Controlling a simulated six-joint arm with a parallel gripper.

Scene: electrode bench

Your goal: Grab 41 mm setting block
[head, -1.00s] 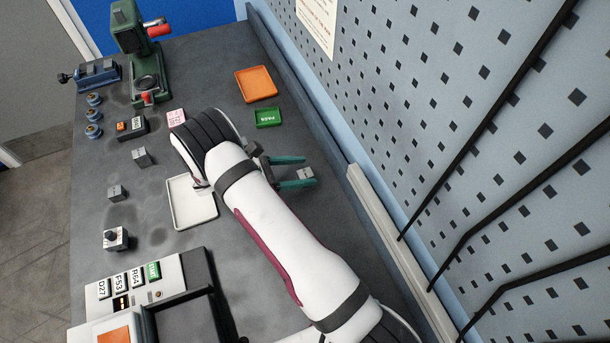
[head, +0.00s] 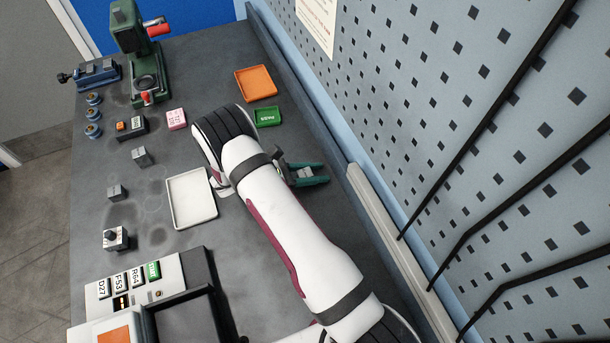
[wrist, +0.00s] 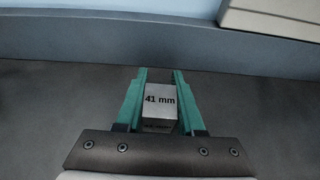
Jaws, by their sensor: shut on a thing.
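The 41 mm setting block (wrist: 160,101) is a small light-grey block with "41 mm" printed on its top. In the wrist view it sits between the two green fingers of my gripper (wrist: 160,90), which are shut on its sides. In the head view my gripper (head: 312,174) is near the back of the bench, and the block (head: 304,174) shows only as a small grey patch between the fingers. I cannot tell whether the block touches the bench.
A raised ledge (wrist: 100,38) runs along the bench's back, close beyond the fingertips. A green PASS tray (head: 268,116) and an orange tray (head: 256,84) lie farther along. A white tray (head: 191,198) lies left of my arm. Other small grey blocks (head: 141,157) stand farther left.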

